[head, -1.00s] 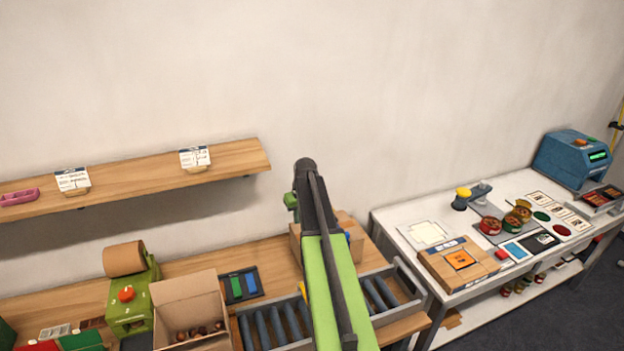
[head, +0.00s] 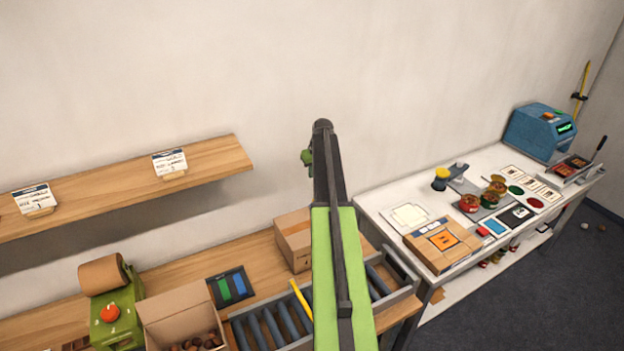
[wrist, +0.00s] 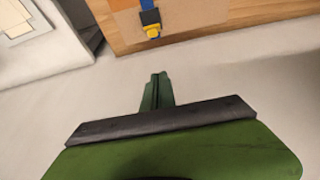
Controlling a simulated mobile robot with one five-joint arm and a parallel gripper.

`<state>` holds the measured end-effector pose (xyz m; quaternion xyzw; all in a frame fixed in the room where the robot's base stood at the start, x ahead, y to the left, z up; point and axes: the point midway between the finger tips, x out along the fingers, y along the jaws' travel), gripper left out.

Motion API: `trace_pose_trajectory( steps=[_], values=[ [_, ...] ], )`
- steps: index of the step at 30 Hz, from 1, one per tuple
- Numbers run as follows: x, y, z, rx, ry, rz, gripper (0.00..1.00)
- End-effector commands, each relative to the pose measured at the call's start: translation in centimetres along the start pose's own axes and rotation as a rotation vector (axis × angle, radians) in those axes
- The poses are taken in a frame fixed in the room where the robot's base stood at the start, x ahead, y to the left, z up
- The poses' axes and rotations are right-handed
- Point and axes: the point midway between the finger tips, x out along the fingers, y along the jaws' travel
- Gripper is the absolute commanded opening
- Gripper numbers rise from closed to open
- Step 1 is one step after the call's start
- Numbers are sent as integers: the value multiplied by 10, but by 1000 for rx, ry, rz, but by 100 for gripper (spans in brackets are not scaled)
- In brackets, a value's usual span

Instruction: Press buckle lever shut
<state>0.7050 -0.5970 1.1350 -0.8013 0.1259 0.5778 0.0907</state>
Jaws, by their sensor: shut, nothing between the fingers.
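The buckle shows in the wrist view as a dark block with a yellow lever (wrist: 152,32) on a blue strap (wrist: 146,4). The strap lies on brown cardboard (wrist: 185,22) at the top of that view. My gripper (wrist: 158,76) is shut and empty, its green fingers pointing toward the lever with a clear gap in the picture. I cannot tell whether the lever is raised or flat. In the head view a cardboard box (head: 293,240) stands on the wooden bench, partly behind my arm; the buckle is hidden there.
A roller tray (head: 270,330) lies in front of the box, with a yellow strip (head: 300,298) above it. An open carton (head: 180,308) and a green dispenser (head: 118,315) stand left. A white table (head: 375,205) with a flat package (head: 445,243) is on the right. A shelf (head: 120,185) hangs left.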

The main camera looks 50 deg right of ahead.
Motion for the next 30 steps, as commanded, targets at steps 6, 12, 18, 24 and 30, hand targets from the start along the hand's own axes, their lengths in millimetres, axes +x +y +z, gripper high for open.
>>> trace_pose_trajectory(
  steps=[6, 12, 18, 24, 30],
  values=[
    [57, 0, 2, -1, 0, 0, 0],
    [90, -1, 12, 1, 0, 0, 0],
    [90, -2, 38, 0, 0, 0, 0],
    [89, -2, 39, -1, 0, 0, 0],
    [89, -1, 40, 0, 3, 0, 0]
  ],
)
